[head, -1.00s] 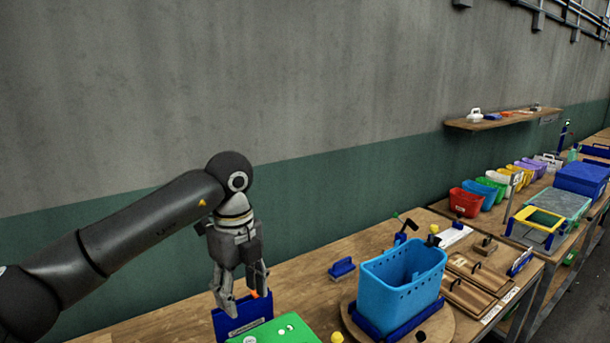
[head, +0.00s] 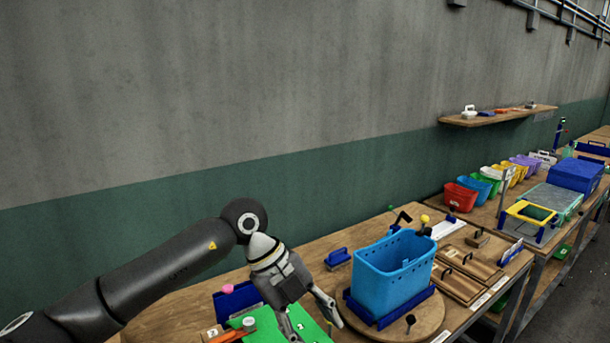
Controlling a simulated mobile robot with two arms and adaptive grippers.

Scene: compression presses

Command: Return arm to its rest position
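My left arm comes in from the left edge in the head view. My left gripper (head: 314,322) is over the green board (head: 305,325) at the bottom of the picture, pointing down and to the right. Its fingers are spread apart, and I see nothing between them. The fingertips are close to the bottom edge of the view. The light blue basket (head: 395,275) stands to the right of the gripper, apart from it. My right gripper is not in view.
The basket stands on a round wooden turntable (head: 430,312). A dark blue holder (head: 236,299) is behind the green board. Wooden lids with handles (head: 461,284) lie right of the basket. Coloured bins (head: 460,197) line the far table. Air above the bench is clear.

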